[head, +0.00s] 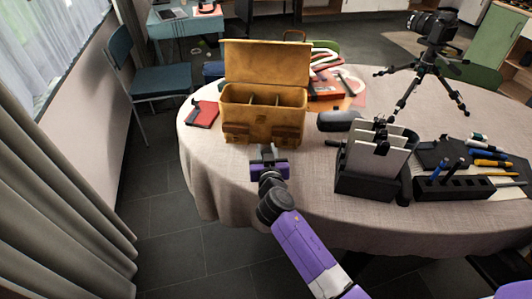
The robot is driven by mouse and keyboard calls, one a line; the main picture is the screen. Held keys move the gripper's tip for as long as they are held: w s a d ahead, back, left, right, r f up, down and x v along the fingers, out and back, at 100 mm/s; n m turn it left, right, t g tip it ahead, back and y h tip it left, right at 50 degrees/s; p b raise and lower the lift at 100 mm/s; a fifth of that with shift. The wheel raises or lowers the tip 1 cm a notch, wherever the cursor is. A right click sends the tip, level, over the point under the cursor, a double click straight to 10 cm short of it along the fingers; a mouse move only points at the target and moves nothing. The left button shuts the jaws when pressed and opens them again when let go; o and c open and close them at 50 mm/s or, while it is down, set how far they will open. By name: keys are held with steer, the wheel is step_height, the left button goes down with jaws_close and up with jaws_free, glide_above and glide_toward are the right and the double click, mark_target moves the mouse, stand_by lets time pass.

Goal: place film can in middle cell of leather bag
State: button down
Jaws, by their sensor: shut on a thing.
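The tan leather bag (262,131) stands open on the round table, its lid raised at the back. Dividers split its inside into three cells side by side, and the middle cell (264,95) looks empty. My gripper (268,151) is just in front of the bag's front wall, low in the picture and apart from the cells. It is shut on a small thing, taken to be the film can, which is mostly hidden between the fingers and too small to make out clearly.
A red notebook (202,114) lies left of the bag. A dark lens-like cylinder (338,121) and a black holder with white cards (372,180) stand to the right. A pen block (454,190) and a camera on a tripod (430,62) are farther right. Bare cloth (215,165) lies left of my gripper.

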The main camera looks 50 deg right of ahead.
steer(key=shift+f, duration=0.35)
steer(key=c, duration=1)
jaws_free()
steer(key=shift+c, duration=0.2)
